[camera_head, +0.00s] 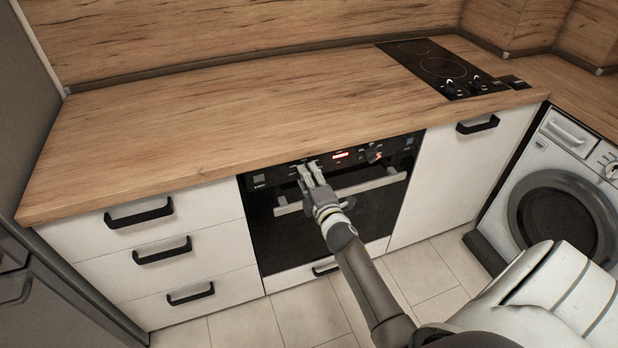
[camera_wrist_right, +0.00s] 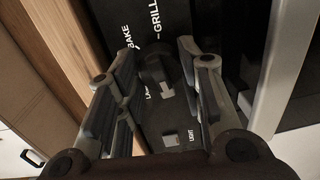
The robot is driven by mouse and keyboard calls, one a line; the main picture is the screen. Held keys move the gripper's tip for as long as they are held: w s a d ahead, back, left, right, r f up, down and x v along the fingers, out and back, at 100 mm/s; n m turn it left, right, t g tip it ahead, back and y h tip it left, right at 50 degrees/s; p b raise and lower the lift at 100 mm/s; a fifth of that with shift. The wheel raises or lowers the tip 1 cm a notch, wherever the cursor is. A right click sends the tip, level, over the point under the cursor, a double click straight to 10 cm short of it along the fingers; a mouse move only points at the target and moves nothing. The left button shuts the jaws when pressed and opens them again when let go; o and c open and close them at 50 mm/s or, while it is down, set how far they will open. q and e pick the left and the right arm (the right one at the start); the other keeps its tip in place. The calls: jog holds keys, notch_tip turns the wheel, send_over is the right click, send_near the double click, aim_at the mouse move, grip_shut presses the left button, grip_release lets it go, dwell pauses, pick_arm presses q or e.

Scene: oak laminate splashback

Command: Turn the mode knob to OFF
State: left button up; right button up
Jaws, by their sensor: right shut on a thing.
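The mode knob (camera_wrist_right: 154,70) is dark and sits on the black oven panel, with the labels BAKE and GRILL beyond it in the wrist view. My right gripper (camera_head: 310,170) reaches the left part of the oven's control panel (camera_head: 283,174). In the wrist view my right gripper (camera_wrist_right: 160,85) has its fingers on both sides of the knob, shut on it. The knob's pointer direction is hard to make out, and the fingers hide the knob in the head view. My left gripper is not in view.
The oven's door handle (camera_head: 365,187) runs just below the panel and close to my right gripper. A LIGHT label and small switch (camera_wrist_right: 171,138) are nearby. A red-lit display (camera_head: 341,155) is to the right. The wooden worktop (camera_head: 230,110) overhangs above and is clear.

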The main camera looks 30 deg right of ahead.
jog(key=o, duration=1)
jog(key=shift+o, duration=0.2)
jog(key=v, duration=1.2)
jog(key=s+a+f+m+g+y, duration=0.1)
jog(key=s+a+f+m+g, duration=0.2)
jog(key=f, duration=0.8)
jog(key=s+a+f+m+g+y, duration=0.1)
jog(key=s+a+f+m+g, duration=0.15)
jog(key=s+f, duration=0.55)
jog(key=s+a+f+m+g+y, duration=0.15)
jog(key=a+f, duration=0.25)
jog(key=f, duration=0.9)
jog(key=s+f+m+g, duration=0.2)
jog(key=s+f, duration=0.3)
jog(key=s, duration=0.4)
jog(key=s+a+f+m+g, duration=0.1)
jog(key=s+f+g, duration=0.3)
jog(key=s, duration=0.6)
jog(key=s+a+f+m+g, duration=0.1)
jog(key=s+f+m+g, duration=0.1)
jog(key=s+f, duration=0.4)
jog(key=s, duration=0.3)
jog(key=shift+s+m+g+y, duration=0.25)
jog(key=shift+m+g+y, duration=0.1)
jog(key=shift+m+g, duration=0.05)
